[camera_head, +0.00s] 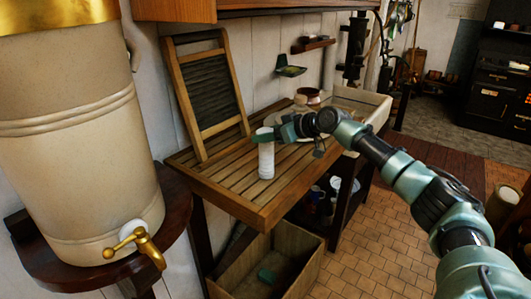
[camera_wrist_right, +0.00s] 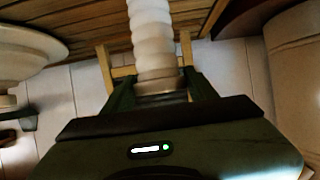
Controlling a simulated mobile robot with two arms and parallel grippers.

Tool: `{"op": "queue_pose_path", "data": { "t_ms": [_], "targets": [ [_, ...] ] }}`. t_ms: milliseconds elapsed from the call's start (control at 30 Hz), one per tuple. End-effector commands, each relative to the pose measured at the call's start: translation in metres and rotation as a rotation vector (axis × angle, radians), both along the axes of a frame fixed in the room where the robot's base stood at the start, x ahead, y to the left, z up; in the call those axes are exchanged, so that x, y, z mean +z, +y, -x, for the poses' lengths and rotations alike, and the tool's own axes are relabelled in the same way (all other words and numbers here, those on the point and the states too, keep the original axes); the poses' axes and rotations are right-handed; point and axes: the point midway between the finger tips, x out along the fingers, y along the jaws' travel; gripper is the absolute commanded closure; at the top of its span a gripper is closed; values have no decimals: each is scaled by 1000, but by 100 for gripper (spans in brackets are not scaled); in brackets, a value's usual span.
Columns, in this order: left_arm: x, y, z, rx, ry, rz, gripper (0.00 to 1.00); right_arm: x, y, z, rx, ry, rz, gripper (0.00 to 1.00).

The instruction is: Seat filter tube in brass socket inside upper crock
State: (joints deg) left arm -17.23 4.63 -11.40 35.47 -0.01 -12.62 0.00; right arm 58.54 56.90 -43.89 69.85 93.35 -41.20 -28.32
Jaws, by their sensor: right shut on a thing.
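The filter tube (camera_head: 266,160) is a white, ribbed upright cylinder in the middle of the head view, over the slatted bench. My right gripper (camera_head: 268,134) is shut on its upper end. In the right wrist view the tube (camera_wrist_right: 152,38) runs up from between the fingers of my right gripper (camera_wrist_right: 158,92). I cannot tell whether its lower end touches the bench. A large beige stoneware crock (camera_head: 75,130) with a brass tap (camera_head: 140,245) stands at the left. The crock's inside and the brass socket are not visible. My left gripper is not in view.
The slatted bench (camera_head: 235,190) bears a washboard (camera_head: 208,92) leaning on the wall and a pale shallow dish (camera_head: 262,122). A sink (camera_head: 362,103) is at its far end. A wooden crate (camera_head: 300,277) stands below. A dark wooden shelf (camera_head: 178,205) supports the crock. A cabinet (camera_head: 265,6) hangs above.

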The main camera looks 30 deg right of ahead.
Motion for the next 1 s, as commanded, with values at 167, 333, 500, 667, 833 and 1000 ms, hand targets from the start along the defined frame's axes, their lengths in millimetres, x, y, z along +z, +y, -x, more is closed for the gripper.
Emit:
{"op": "queue_pose_path", "data": {
  "t_ms": [167,333,500,667,833,1000],
  "targets": [
    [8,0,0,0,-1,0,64,12,0,0,0,-4,-2,91],
    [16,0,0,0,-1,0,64,23,0,0,0,-4,-2,91],
    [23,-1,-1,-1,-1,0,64,33,0,0,0,-4,0,91],
    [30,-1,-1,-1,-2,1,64,42,0,0,0,-4,-2,91],
    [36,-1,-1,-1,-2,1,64,51,0,0,0,-4,-2,91],
    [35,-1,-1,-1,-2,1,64,51,0,0,-1,-4,-1,91]
  ]
}}
